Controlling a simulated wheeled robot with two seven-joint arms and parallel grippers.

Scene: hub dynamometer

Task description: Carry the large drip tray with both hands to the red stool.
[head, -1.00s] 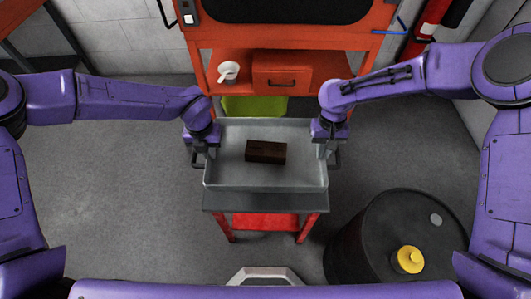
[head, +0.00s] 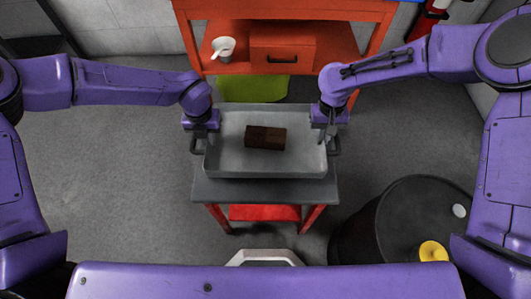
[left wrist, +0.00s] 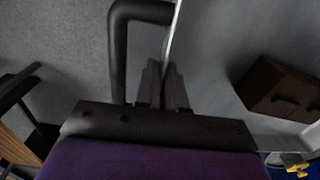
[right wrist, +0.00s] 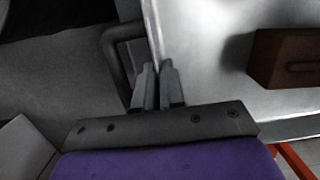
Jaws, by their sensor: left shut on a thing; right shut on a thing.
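The large drip tray (head: 265,168) is a shallow grey metal tray, roughly level, with dark handles at its ends and a brown box (head: 265,138) inside. My left gripper (head: 208,138) is shut on its left rim; the left wrist view shows the fingers (left wrist: 165,85) on the wall beside the handle. My right gripper (head: 325,140) is shut on its right rim, as the right wrist view shows at the fingers (right wrist: 157,85). Below the tray is a red-legged stand with a dark grey top (head: 265,192), seemingly the red stool. Whether tray and top touch is hidden.
An orange-red bench (head: 350,45) with a drawer (head: 283,52) and a white cup (head: 223,47) stands behind. A green bin (head: 252,88) is just beyond the tray. A black drum (head: 390,225) stands close at front right. The floor at left is clear.

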